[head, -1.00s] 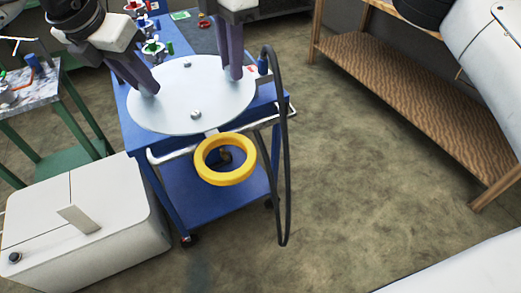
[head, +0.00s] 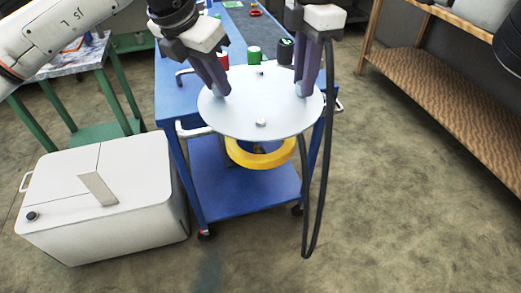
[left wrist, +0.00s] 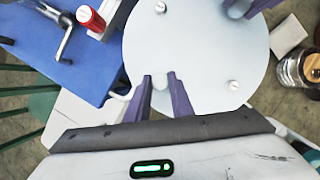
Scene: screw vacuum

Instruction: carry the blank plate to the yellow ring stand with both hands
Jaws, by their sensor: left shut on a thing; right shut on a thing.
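The blank plate (head: 245,115) is a pale round disc with small knobs on its top. In the head view it hangs level between my two grippers, at the front of the blue cart. My left gripper (head: 221,92) is shut on its left edge, and my right gripper (head: 303,92) is shut on its right edge. The yellow ring stand (head: 258,158) is below the plate, its far part hidden by it. I cannot tell the gap between them. In the left wrist view my left gripper (left wrist: 160,82) pinches the plate (left wrist: 195,55).
The blue cart (head: 245,185) carries red and green-topped items (head: 253,53) behind the plate. A white box (head: 105,195) stands on the floor at left. A black cable loop (head: 311,225) hangs from my right gripper. A wooden shelf (head: 440,95) is at right; the floor between is clear.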

